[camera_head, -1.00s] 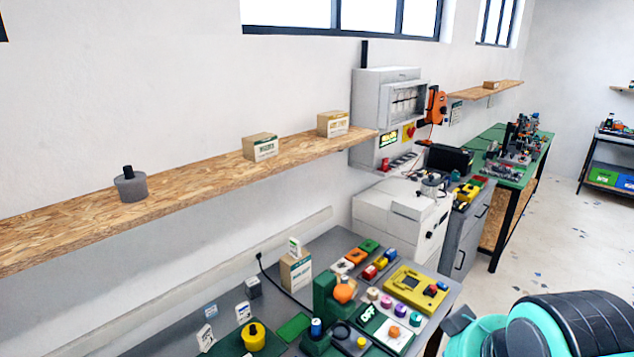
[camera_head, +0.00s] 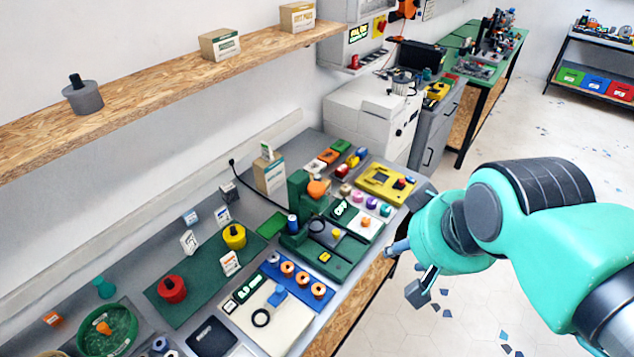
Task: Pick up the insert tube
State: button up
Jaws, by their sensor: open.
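My gripper (camera_head: 408,271) hangs off the front edge of the bench, right of the bench-top items, with its fingers spread and nothing seen between them. No part is plainly readable as the insert tube. A small blue upright cylinder (camera_head: 292,224) stands beside the dark green fixture (camera_head: 299,194) on the bench. A blue block (camera_head: 318,290) holds orange-and-white round parts (camera_head: 303,279). My gripper is apart from all of these.
The grey bench (camera_head: 340,146) is crowded. A yellow device (camera_head: 386,183) lies near its right edge, with a yellow pot (camera_head: 234,237) and a red pot (camera_head: 171,289) on a green mat. A wooden shelf (camera_head: 150,92) overhangs the back. Floor to the right is open.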

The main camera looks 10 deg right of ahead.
dwell(0.3)
jog(key=w+a+r+g+p, duration=0.1)
jog(key=w+r+p, duration=0.35)
jog(key=w, duration=1.05)
jog(key=m+g+p, duration=0.4)
jog(key=g+p, duration=0.1)
jog(key=p, duration=0.3)
send_over(317, 176)
notch_tip(317, 176, down, 25)
jog(key=shift+f, duration=0.2)
jog(key=shift+f, duration=0.1)
jog(key=shift+f, duration=4.25)
